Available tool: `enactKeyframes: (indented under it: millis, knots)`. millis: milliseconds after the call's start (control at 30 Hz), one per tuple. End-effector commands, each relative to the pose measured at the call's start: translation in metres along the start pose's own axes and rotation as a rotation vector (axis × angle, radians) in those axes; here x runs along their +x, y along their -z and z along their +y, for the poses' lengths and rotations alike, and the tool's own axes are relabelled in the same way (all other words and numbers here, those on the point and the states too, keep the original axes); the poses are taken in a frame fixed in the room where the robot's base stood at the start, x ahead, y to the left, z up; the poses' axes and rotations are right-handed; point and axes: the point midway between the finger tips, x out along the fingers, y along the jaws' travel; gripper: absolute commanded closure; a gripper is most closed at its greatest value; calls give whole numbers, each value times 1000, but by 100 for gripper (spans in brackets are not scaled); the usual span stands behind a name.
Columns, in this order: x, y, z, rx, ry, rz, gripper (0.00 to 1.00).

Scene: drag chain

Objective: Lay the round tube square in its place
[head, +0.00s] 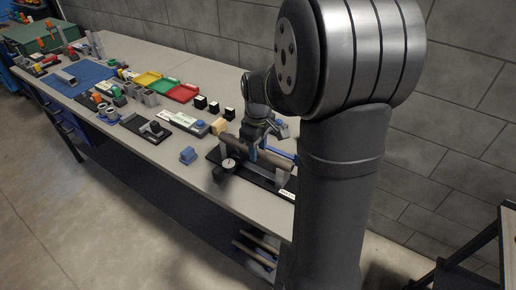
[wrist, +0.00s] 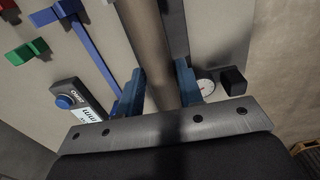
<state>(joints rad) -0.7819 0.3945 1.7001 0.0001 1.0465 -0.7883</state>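The round tube (head: 276,159) is a brown-grey cylinder over the black fixture plate (head: 243,178) in the head view. In the wrist view the tube (wrist: 152,45) runs from the top edge down between the blue fingers. My gripper (wrist: 160,85) has a finger on each side of it, with no clear gap, and appears shut on it. In the head view my gripper (head: 251,143) is over the fixture, partly hidden by my arm. Grey upright supports (head: 282,178) stand on the plate. I cannot tell whether the tube rests on them or is clear of them.
A dial gauge (head: 228,163) stands at the plate's near left; its face also shows in the wrist view (wrist: 205,87). Trays and small parts fill the bench's far end.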

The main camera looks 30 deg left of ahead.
Motion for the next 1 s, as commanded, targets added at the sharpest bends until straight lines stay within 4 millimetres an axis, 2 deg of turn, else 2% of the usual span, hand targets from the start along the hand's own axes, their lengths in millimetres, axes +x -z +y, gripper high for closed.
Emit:
enactKeyframes:
  millis: [33,67,100,333,467,667,1000]
  knots:
    - [0,0,0,0,0,0,56]
    - [0,0,0,0,0,0,50]
    - [0,0,0,0,0,0,48]
    - [0,0,0,0,1,-1,48]
    - [-6,0,0,0,-1,1,48]
    - [-41,1,1,0,-3,3,48]
    - [-125,0,0,0,-4,4,48]
